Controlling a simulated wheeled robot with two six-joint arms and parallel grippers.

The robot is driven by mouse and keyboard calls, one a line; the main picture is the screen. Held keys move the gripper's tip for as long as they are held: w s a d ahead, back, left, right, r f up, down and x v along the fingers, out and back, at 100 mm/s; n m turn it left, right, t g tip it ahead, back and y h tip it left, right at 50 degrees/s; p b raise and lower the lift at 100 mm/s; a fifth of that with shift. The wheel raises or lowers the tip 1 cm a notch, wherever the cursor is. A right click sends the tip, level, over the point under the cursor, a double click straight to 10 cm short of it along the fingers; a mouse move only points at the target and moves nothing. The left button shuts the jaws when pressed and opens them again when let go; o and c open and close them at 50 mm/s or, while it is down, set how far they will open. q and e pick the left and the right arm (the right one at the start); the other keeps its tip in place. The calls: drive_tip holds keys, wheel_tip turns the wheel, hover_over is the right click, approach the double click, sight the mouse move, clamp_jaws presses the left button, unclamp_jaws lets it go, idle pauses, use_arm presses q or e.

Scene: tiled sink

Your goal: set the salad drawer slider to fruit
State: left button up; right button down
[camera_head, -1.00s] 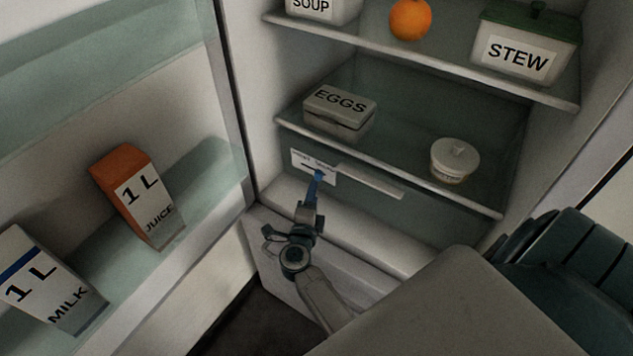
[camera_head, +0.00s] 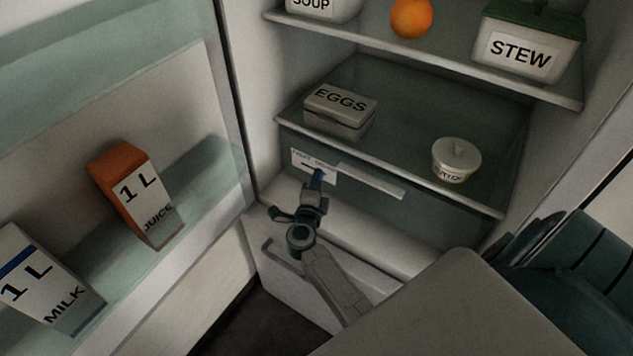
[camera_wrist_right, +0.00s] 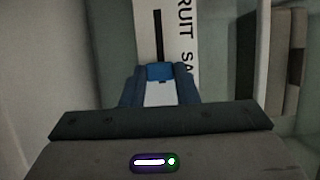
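The white slider plate (camera_head: 323,169) is fixed low in the fridge, under the lower shelf. In the right wrist view the plate (camera_wrist_right: 184,60) shows part of the words fruit and salad beside a black slot (camera_wrist_right: 158,35). The blue slider knob (camera_wrist_right: 159,72) sits towards the salad end, with bare slot on the fruit side. My right gripper (camera_head: 317,178) is at the plate. In the right wrist view its fingers (camera_wrist_right: 160,80) stand on both sides of the knob and appear closed on it. My left gripper is not in view.
The egg box (camera_head: 340,112) and a butter tub (camera_head: 456,160) stand on the shelf above. A pale strip (camera_head: 371,181) lies right of the plate. Juice (camera_head: 135,192) and milk (camera_head: 45,280) cartons stand in the open door at the left.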

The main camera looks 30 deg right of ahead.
sight(301, 163)
drive_tip(key=w, duration=0.1)
drive_tip(key=w+a, duration=0.1)
drive_tip(key=w, duration=0.1)
drive_tip(key=w+a, duration=0.1)
drive_tip(key=w, duration=0.1)
drive_tip(key=shift+w+a, duration=0.15)
drive_tip(key=shift+w, duration=0.1)
drive_tip(key=shift+r, duration=0.1)
drive_tip(key=c, duration=1.3)
unclamp_jaws()
drive_tip(key=shift+o, duration=0.9)
drive_tip(key=shift+w, duration=0.15)
